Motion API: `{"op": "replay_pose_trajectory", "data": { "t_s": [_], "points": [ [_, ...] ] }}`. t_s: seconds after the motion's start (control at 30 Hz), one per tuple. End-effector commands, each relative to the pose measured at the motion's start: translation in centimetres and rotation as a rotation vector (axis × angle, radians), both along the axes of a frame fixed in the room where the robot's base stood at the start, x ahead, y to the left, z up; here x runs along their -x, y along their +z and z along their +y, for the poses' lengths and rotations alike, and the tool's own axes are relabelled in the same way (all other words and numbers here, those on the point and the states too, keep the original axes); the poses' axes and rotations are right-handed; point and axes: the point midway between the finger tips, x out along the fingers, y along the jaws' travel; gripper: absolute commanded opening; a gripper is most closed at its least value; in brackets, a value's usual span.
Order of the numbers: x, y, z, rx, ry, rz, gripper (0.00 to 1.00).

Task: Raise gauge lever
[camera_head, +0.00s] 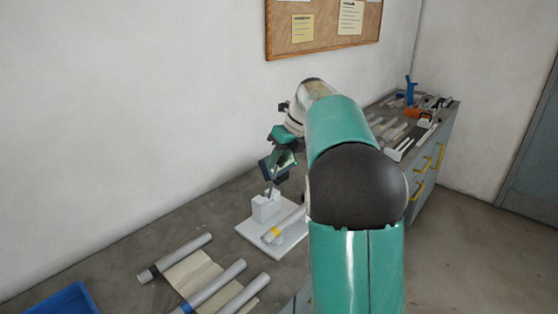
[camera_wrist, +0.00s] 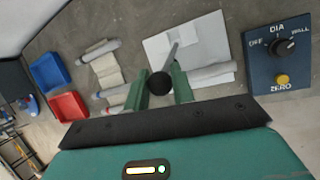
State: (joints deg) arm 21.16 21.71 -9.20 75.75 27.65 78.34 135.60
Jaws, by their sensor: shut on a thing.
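The gauge is a white base plate (camera_head: 249,232) with a white block (camera_head: 265,208). Its lever is a thin grey rod (camera_wrist: 173,50) with a round black knob (camera_wrist: 159,83). My gripper (camera_wrist: 160,86) has its two green fingers on either side of the knob and is shut on it. In the head view my gripper (camera_head: 276,162) is above the block, and the knob cannot be made out there. A grey tube with a yellow band (camera_head: 284,225) lies across the plate beside the block. It also shows in the wrist view (camera_wrist: 210,75).
A dark blue panel (camera_wrist: 278,60) with a DIA dial and yellow ZERO button lies right of the gauge. Several grey tubes (camera_head: 213,286) lie on a beige cloth. A blue bin (camera_wrist: 49,71) and red bin (camera_wrist: 68,106) stand left. A cluttered bench (camera_head: 430,120) is behind.

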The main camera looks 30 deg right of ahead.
Motion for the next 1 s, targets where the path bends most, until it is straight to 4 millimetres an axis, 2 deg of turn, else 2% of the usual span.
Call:
{"op": "replay_pose_trajectory", "data": {
  "t_s": [0.1, 0.13, 0.2, 0.5, 0.63, 0.77, 1.0],
  "points": [
    [-0.2, 0.1, 0.2, -0.002, 0.003, -0.008, 0.00],
    [-0.2, 0.1, 0.3, -0.002, 0.003, -0.008, 0.30],
    [-0.2, 0.1, 0.2, -0.002, 0.003, -0.007, 0.44],
    [-0.1, 0.1, 0.1, -0.001, 0.002, -0.005, 0.44],
    [0.1, 0.9, -0.2, 0.000, 0.000, -0.005, 0.44],
    [0.7, 2.9, -0.9, 0.001, 0.000, -0.007, 0.44],
    [2.2, 7.8, -2.5, 0.001, 0.000, -0.008, 0.44]
  ]
}}
